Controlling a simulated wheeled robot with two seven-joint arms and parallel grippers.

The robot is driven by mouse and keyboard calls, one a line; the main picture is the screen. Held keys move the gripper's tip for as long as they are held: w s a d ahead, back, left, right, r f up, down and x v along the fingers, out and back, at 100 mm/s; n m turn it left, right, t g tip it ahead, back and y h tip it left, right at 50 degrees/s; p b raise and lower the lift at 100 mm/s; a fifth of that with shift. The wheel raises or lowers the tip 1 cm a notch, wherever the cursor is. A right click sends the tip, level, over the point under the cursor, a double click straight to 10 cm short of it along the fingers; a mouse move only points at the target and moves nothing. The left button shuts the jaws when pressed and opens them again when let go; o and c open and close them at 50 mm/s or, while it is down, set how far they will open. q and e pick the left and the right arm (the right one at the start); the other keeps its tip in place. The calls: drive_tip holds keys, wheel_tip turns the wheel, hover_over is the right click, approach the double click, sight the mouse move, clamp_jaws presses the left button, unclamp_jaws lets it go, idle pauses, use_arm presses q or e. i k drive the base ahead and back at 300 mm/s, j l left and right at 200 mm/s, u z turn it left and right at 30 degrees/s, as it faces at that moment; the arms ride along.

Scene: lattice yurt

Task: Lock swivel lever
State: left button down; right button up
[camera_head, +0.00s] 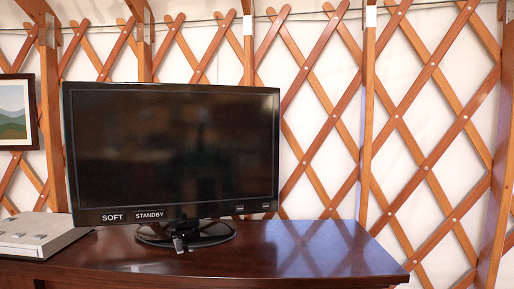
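A black monitor (172,148) stands on a dark wooden desk, its dark screen turned towards me. Its lower bezel carries the labels SOFT and STANDBY. It rests on a round black base (212,234). A small dark lever (180,243) with a lighter grey tip sticks out at the front of the base, pointing towards me. I take it for the swivel lever; it is too small to tell whether it is locked. The stand's neck is mostly hidden behind the screen. Neither of my grippers is in view.
The glossy desk top (320,252) is clear to the right of the monitor and ends at a right edge. A light grey box (38,235) with buttons sits at the left. A framed picture (17,112) hangs on the wooden lattice wall (430,150) behind.

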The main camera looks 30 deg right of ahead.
sight(178, 243)
drive_tip(key=i+l, duration=0.1)
drive_tip(key=l, duration=0.35)
drive_tip(key=i+l, duration=0.15)
drive_tip(key=l, duration=0.3)
drive_tip(key=i+l, duration=0.1)
drive_tip(key=l, duration=0.35)
drive_tip(key=i+l, duration=0.1)
drive_tip(key=l, duration=0.75)
drive_tip(key=k+l, duration=0.1)
drive_tip(key=l, duration=0.3)
drive_tip(key=u, duration=0.05)
